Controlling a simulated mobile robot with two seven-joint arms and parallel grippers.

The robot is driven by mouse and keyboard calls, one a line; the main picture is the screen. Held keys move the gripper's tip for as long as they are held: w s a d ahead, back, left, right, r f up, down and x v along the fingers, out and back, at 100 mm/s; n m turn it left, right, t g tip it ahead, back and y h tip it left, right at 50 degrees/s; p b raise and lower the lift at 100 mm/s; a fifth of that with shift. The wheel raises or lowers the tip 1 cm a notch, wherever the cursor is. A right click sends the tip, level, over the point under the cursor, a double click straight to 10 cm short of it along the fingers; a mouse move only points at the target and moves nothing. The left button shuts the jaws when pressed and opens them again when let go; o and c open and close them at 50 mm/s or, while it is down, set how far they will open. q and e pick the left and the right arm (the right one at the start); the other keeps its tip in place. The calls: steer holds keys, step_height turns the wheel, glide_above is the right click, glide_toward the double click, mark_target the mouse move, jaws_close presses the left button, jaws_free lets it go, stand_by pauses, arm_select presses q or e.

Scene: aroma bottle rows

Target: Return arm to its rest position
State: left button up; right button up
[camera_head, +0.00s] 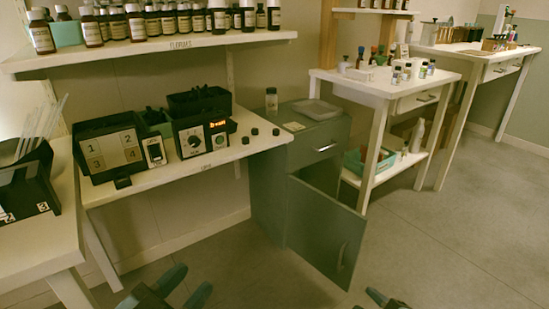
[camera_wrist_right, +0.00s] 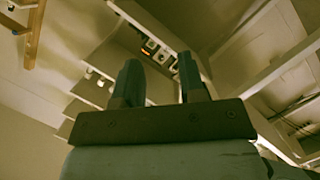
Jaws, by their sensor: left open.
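My left gripper (camera_head: 184,288) shows at the bottom edge of the head view, low over the floor. Its two fingers are apart with nothing between them. A tip of my right gripper (camera_head: 377,297) shows at the bottom edge, right of the middle. In the right wrist view the right gripper (camera_wrist_right: 158,68) has its two fingers apart with an empty gap. Both grippers are clear of the shelves and tables in the head view. Most of both arms is out of the frame.
A green cabinet (camera_head: 268,190) stands with its lower door (camera_head: 325,230) swung open toward me. A shelf (camera_head: 150,54) of brown bottles is above a white bench (camera_head: 220,158) with black boxes. A side table (camera_head: 40,246) is at left. Floor (camera_head: 450,230) at right is free.

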arm_select(q)
steer(key=s+d+r+n+t+y+p, duration=0.1)
steer(key=s+r+n+p, duration=0.3)
steer(key=r+p, duration=0.85)
arm_select(e)
steer(key=s+a+r+m+t+y+p, duration=0.1)
steer(key=s+a+r+m, duration=0.2)
steer(key=r, duration=0.5)
steer(key=s+a+r+m+t+y, duration=0.1)
steer(key=s+a+r+m, duration=0.1)
steer(key=r+m, duration=0.45)
steer(key=s+a+r+m+t+y+p, duration=0.1)
steer(key=s+a+r+m, duration=0.15)
steer(key=r, duration=0.75)
arm_select(q)
steer(key=s+a+r+n+g+y+p, duration=0.1)
steer(key=a+g+y+p, duration=0.5)
steer(key=p, duration=3)
steer(key=shift+s+a+r, duration=0.5)
steer(key=shift+s+a, duration=0.35)
steer(key=shift+s, duration=0.25)
arm_select(e)
steer(key=s+d+r+g+h, duration=0.4)
steer(key=d+g+h, duration=0.1)
steer(key=d, duration=0.3)
steer(key=shift+s+d+g+h, duration=0.25)
steer(key=shift+s+g+h, duration=0.15)
steer(key=shift+g, duration=0.3)
